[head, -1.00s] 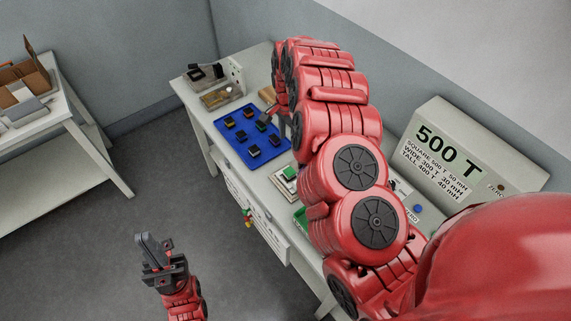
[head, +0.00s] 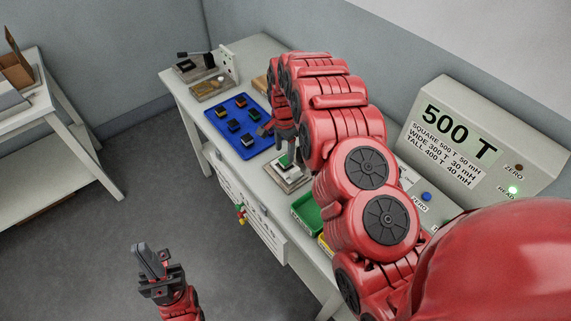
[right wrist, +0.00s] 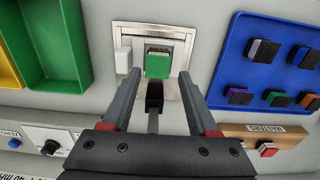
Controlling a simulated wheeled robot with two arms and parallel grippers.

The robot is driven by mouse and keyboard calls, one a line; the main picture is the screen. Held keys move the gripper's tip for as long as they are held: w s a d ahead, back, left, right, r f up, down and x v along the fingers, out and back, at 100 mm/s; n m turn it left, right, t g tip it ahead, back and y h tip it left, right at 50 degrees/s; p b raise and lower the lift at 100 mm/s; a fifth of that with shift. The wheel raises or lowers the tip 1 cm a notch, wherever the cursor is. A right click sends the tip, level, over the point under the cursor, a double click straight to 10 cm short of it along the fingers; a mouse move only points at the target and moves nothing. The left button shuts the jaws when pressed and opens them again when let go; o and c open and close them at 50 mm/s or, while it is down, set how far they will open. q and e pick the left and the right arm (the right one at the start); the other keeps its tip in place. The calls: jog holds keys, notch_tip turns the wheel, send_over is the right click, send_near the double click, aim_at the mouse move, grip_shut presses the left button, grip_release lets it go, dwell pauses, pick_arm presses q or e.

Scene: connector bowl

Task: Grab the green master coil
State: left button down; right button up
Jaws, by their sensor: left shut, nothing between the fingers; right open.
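The green coil (right wrist: 158,65) stands on a square metal plate (right wrist: 128,30) in the right wrist view. In the head view it shows small and partly covered (head: 284,161), just below my right gripper. My right gripper (right wrist: 160,76) is open, its fingers pointing toward the plate, one to each side of the green coil's line. The coil looks untouched, and how far the fingertips are above it is hard to tell. My left gripper (head: 152,262) is shut and empty, over the floor away from the bench.
A blue tray (head: 212,113) with several dark-topped coils lies beside the plate. A white block (right wrist: 123,60) sits on the plate's left. A wooden board labelled MASTERS holds a red coil (right wrist: 267,148). A green bin (right wrist: 50,45) and a meter box (head: 480,130) are nearby.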

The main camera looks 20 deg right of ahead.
aim_at(286, 160)
jog(key=shift+s+f+p, duration=0.15)
jog(key=shift+f+p, duration=0.1)
jog(key=shift+p, duration=0.15)
jog(key=f+p, duration=0.1)
jog(key=f, duration=0.2)
jog(key=shift+d+p, duration=0.2)
jog(key=shift+p, duration=0.1)
jog(key=shift+f, duration=0.45)
grip_shut()
